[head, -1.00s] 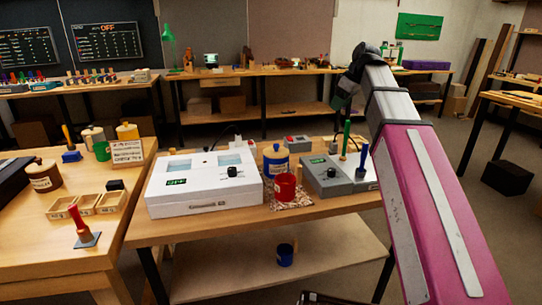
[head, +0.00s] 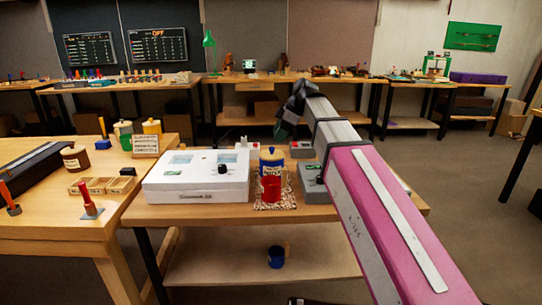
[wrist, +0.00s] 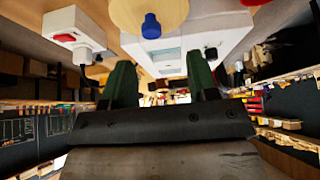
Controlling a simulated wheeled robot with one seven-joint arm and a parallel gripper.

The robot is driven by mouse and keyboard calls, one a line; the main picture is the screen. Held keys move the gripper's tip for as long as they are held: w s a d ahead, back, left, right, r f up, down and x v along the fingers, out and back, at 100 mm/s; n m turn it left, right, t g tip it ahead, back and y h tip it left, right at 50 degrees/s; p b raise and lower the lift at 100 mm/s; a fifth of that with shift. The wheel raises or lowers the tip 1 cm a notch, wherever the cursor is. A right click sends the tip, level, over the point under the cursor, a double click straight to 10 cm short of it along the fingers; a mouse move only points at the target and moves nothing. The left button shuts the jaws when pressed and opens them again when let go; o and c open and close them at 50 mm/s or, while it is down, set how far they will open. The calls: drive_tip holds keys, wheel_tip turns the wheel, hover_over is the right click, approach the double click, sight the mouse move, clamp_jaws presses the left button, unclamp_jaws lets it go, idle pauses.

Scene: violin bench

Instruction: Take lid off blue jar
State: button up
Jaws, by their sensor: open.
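The blue jar (head: 266,175) stands upright on the middle bench, partly behind a red mug (head: 271,188). Its round wooden lid (head: 272,156) with a blue knob sits on top. The lid (wrist: 172,14) and its blue knob (wrist: 151,26) also show in the wrist view, cut off by the top edge. My gripper (wrist: 160,72) is open, with its two dark green fingers apart and nothing between them. The lid lies beyond the fingertips, not touching them. In the head view my gripper (head: 284,128) is small and dark, above and right of the jar.
A white box with a panel (head: 197,178) stands left of the jar. The mug rests on a speckled mat (head: 288,204). A grey device (head: 311,180) stands to the right, mostly behind my arm. A dark blue mug (head: 276,257) stands on the lower shelf.

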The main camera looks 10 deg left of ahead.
sight(272, 152)
drive_tip(key=shift+w+a+f, duration=0.1)
drive_tip(key=shift+a+f, duration=0.15)
drive_tip(key=shift+f, duration=0.55)
drive_tip(key=x, duration=0.4)
drive_tip(key=shift+w+f, duration=0.2)
drive_tip(key=shift+w, duration=0.1)
clamp_jaws()
